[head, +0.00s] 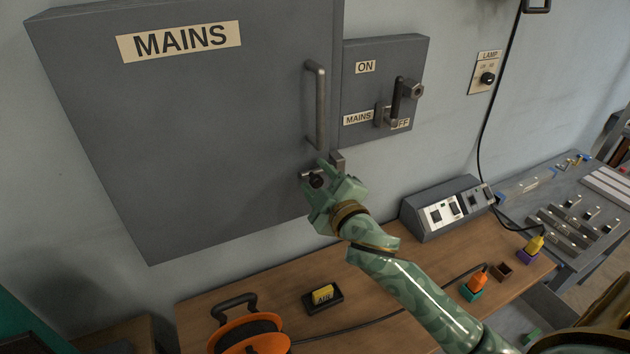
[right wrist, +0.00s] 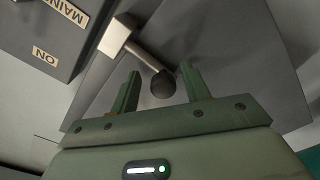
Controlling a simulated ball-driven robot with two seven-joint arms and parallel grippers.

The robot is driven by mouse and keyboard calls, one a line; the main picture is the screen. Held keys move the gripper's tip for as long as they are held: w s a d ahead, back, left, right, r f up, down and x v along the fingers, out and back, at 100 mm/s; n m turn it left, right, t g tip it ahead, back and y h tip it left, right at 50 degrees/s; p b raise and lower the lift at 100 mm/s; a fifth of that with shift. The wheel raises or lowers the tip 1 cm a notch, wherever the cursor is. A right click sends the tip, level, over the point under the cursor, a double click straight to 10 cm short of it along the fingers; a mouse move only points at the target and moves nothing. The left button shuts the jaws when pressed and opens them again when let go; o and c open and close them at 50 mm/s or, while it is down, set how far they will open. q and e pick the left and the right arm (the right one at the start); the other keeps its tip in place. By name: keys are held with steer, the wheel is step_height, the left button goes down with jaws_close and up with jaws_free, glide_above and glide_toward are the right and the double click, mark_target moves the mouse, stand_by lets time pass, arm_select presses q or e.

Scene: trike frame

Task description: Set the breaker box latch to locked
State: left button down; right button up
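The grey breaker box (head: 200,120) labelled MAINS hangs on the wall with its door shut. Its latch (head: 310,174) is at the door's lower right edge, a short metal lever with a dark ball knob. In the right wrist view the latch (right wrist: 145,52) runs from a pale block to the black knob. My right gripper (head: 319,182) is at the latch, its green fingers open. In the right wrist view my right gripper (right wrist: 162,80) has one finger either side of the knob, with gaps visible. My left gripper is not in view.
A vertical door handle (head: 316,105) stands out just above the latch. Right of it is the mains switch box (head: 383,90) with a protruding lever (head: 398,102). Below is a wooden bench (head: 390,325) with an orange cable reel (head: 250,340), a yellow block (head: 322,294) and a socket unit (head: 450,208).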

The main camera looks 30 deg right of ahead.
steer(key=s+p, duration=0.1)
steer(key=s, duration=1.5)
steer(key=shift+s+a, duration=0.15)
steer(key=shift+a, duration=0.3)
steer(key=shift+f, duration=0.1)
